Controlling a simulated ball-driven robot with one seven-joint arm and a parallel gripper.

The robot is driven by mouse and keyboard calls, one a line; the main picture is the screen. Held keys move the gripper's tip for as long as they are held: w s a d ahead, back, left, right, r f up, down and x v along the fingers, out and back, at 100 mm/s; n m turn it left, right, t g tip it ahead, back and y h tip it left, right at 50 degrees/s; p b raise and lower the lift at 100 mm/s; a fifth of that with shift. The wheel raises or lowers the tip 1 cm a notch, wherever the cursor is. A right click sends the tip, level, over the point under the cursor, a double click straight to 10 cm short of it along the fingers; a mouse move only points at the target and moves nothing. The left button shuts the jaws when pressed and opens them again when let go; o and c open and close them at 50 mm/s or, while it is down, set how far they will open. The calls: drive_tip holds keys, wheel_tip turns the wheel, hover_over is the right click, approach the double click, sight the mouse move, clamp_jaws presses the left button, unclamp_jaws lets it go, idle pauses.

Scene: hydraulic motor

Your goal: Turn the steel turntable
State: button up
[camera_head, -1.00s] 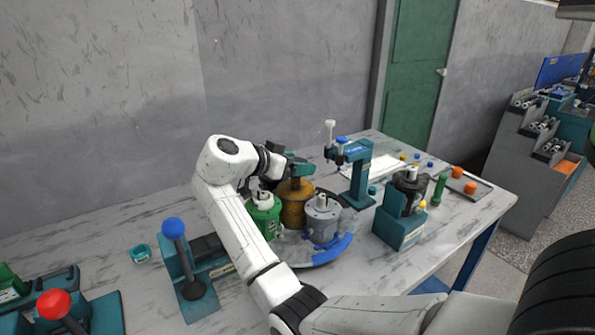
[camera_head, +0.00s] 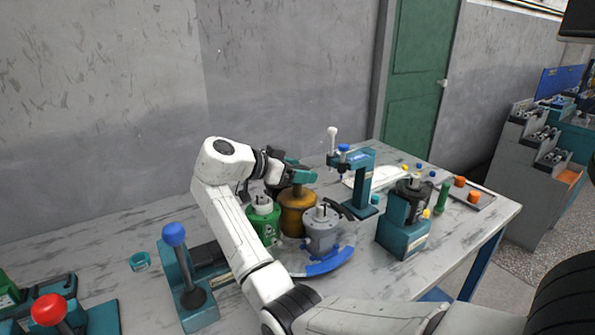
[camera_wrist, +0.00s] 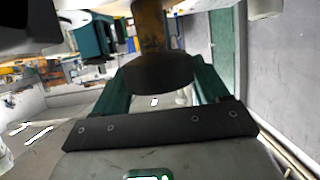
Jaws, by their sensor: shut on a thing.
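The steel turntable (camera_head: 300,268) is a round plate on the bench, mostly hidden by my arm and the motors on it. A blue band (camera_head: 331,263) marks its front right edge. It carries a green motor (camera_head: 262,222), a brown motor (camera_head: 296,213) and a grey motor (camera_head: 321,232). My gripper (camera_head: 303,173) is just above the brown motor. In the wrist view the teal fingers (camera_wrist: 157,85) are on both sides of a dark round part (camera_wrist: 155,72) with a brown post behind it. They are shut on this part; what it belongs to is unclear.
A teal press (camera_head: 360,184) stands behind right of the turntable, and a teal stand with a dark motor (camera_head: 404,228) at the right. A blue-knobbed lever (camera_head: 175,236) is close on the left. A small teal ring (camera_head: 140,261) lies on open bench there.

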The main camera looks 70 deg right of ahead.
drive_tip(key=o, duration=1.4)
drive_tip(key=shift+r, duration=0.3)
wheel_tip(320, 180, up, 3)
drive_tip(key=shift+f, duration=0.15)
drive_tip(key=s+a+r, duration=0.2)
drive_tip(key=s+r, duration=0.1)
drive_tip(key=s, duration=0.1)
drive_tip(key=s+a+r, duration=0.3)
drive_tip(key=s, duration=0.1)
drive_tip(key=s+a+r, duration=0.2)
drive_tip(key=s+r, duration=0.1)
drive_tip(key=s, duration=0.1)
drive_tip(key=shift+a+r, duration=0.15)
drive_tip(key=shift+r, duration=0.1)
